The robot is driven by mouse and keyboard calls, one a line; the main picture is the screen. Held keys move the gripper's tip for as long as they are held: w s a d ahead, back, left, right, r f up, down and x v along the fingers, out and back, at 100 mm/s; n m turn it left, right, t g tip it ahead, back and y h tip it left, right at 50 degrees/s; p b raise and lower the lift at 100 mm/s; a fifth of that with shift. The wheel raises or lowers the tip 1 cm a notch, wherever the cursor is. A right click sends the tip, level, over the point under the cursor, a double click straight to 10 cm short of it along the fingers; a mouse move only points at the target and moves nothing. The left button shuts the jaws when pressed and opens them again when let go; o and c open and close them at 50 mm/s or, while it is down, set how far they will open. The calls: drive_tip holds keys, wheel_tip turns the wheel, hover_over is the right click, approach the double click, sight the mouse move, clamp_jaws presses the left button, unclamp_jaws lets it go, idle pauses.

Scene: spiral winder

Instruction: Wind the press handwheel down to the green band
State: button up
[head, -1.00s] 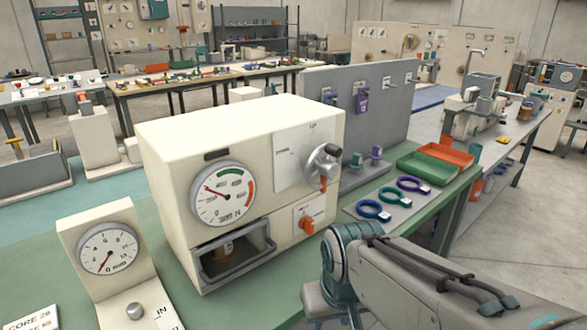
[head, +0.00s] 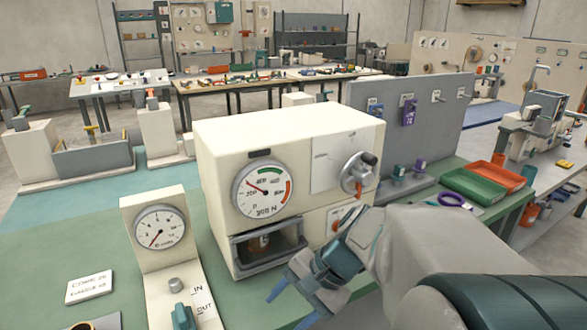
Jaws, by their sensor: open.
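The cream press (head: 215,150) stands on the green bench. Its grey handwheel (head: 353,174) sits on the right part of the front, with a dark crank knob (head: 369,158) at the upper right. The round dial (head: 263,190) has a green band (head: 268,170) at the top and a red band to its right. Its red needle points up and left, short of the green band. My gripper (head: 291,306) is open and empty, with blue fingertips, low in front of the press. It is below and left of the handwheel, apart from it. My arm hides part of the orange-red lever (head: 345,215).
A dial gauge stand (head: 158,228) is left of the press, with a teal knob in front. The open-fronted press chamber (head: 268,245) holds a brown object. Green (head: 470,185) and orange (head: 500,174) trays lie right, near a grey tool panel (head: 425,115).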

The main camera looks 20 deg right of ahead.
drive_tip(key=w+d+r+m+t+y, duration=0.2)
drive_tip(key=w+d+r+m+t, duration=0.15)
drive_tip(key=d+m, duration=0.2)
drive_tip(key=m+t+h+p, duration=0.2)
drive_tip(key=m+t+h, duration=0.5)
drive_tip(key=m+t, duration=0.65)
approach(368, 178)
drive_tip(key=shift+m+g, duration=0.6)
drive_tip(key=shift+g, duration=0.2)
drive_tip(key=w, duration=0.3)
drive_tip(key=w+r+p, duration=0.1)
drive_tip(key=w, duration=0.1)
drive_tip(key=w+p, duration=0.1)
drive_tip(key=w, duration=0.2)
drive_tip(key=shift+w+a+r, duration=0.2)
drive_tip(key=shift+w+a, duration=0.05)
drive_tip(key=shift+w, duration=0.1)
drive_tip(key=c, duration=1)
